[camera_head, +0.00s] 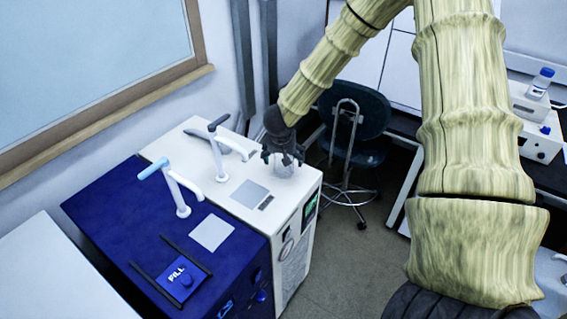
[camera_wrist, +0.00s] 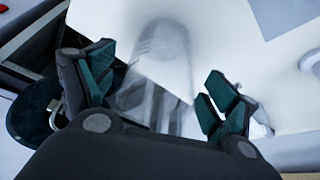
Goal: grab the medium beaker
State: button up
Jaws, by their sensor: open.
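A clear glass beaker (camera_head: 285,165) stands on the white top of a lab unit in the head view, near its right edge. In the wrist view the beaker (camera_wrist: 153,72) shows as a translucent shape between the fingers. I cannot tell its size class. My gripper (camera_head: 283,154) is directly above and around the upper part of the beaker. In the wrist view my gripper (camera_wrist: 165,93) has its green-padded fingers spread, one on each side of the glass. The fingers are apart from it as far as I can see. My own gripper hides part of the beaker.
The white unit (camera_head: 240,196) carries a tap (camera_head: 216,150) left of my gripper. A blue unit (camera_head: 120,210) with another tap (camera_head: 178,190) stands in front. A dark chair (camera_head: 352,125) stands behind, to the right. A blue-capped bottle (camera_head: 541,83) is at far right.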

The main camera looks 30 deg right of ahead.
jog(key=shift+x, duration=0.85)
jog(key=c, duration=1.1)
jog(key=shift+r, duration=0.15)
jog(key=shift+c, duration=0.2)
